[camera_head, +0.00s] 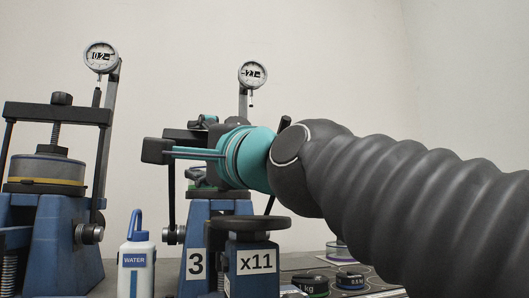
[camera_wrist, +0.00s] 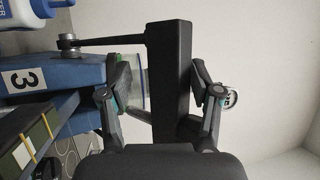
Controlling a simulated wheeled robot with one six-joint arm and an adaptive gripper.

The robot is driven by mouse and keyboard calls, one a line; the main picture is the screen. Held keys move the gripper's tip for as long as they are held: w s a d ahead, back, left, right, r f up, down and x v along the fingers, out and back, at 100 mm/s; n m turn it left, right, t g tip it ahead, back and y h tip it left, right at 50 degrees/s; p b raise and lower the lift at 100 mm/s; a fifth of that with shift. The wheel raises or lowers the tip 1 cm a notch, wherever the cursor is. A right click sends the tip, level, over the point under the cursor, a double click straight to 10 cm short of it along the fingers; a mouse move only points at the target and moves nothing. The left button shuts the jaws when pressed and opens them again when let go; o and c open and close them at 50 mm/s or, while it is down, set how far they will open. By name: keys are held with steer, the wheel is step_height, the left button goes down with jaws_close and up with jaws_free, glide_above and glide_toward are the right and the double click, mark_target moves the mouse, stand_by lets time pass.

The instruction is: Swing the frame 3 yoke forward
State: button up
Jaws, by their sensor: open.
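Frame 3 is a blue stand with a "3" label (camera_head: 196,263), which also shows at the left of the wrist view (camera_wrist: 24,79). Its black yoke shows in the head view as a thin side arm (camera_head: 172,202) rising from a pivot; much of its top is hidden behind my wrist. In the wrist view the yoke's crossbar (camera_wrist: 170,100) stands between the two fingers of my gripper (camera_wrist: 160,78), one on each side. The fingers are open, with a visible gap on the left; contact on the right side is unclear.
A neighbouring blue frame (camera_head: 62,240) with its own yoke stands at the left. Dial gauges (camera_head: 253,74) rise behind. Small weights (camera_head: 310,284) lie at the lower right.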

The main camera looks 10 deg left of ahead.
steer(key=shift+s+r, duration=0.1)
steer(key=shift+s+d, duration=0.1)
steer(key=shift+d, duration=0.1)
steer(key=v, duration=1.1)
steer(key=shift+s+d, duration=0.15)
steer(key=shift+d, duration=0.05)
